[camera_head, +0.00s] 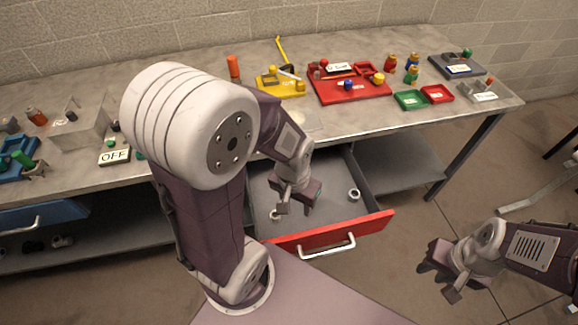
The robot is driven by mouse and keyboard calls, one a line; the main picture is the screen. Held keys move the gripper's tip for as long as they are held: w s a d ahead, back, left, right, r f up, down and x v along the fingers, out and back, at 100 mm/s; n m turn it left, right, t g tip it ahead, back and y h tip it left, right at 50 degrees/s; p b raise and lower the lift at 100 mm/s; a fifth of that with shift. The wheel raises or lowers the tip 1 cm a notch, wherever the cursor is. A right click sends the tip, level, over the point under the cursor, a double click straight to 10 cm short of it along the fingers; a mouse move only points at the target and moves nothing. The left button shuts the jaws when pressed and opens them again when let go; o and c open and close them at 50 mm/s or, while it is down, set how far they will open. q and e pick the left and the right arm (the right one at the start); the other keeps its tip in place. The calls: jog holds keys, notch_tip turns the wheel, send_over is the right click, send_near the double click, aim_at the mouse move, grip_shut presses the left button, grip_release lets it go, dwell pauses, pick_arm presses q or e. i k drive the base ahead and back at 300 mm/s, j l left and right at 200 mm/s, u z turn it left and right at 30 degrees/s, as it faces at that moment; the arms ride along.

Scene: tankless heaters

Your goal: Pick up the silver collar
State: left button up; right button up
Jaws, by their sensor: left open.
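An open drawer with a red front (325,236) extends from under the workbench. A small silver ring-shaped piece (353,194), which looks like a collar, lies on the drawer floor at the right. Another small light metal piece (275,214) lies in the drawer at the left; its exact shape is unclear. My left gripper (295,209) is open, pointing down over the drawer between the two pieces, closer to the left one. It appears empty. My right gripper (440,283) is off to the right of the drawer, over the floor, and its jaw state is unclear.
The workbench (330,121) above holds a yellow tray (268,88), a red tray (340,96), small green (410,100) and red bins (438,94), and an OFF label (114,156). A blue drawer (45,216) is at the left. My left arm hides part of the bench.

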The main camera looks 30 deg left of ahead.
aim_at(273, 212)
jog(key=k+j+u, duration=0.1)
jog(key=u, duration=0.4)
jog(key=j+u, duration=0.25)
jog(key=u, duration=0.2)
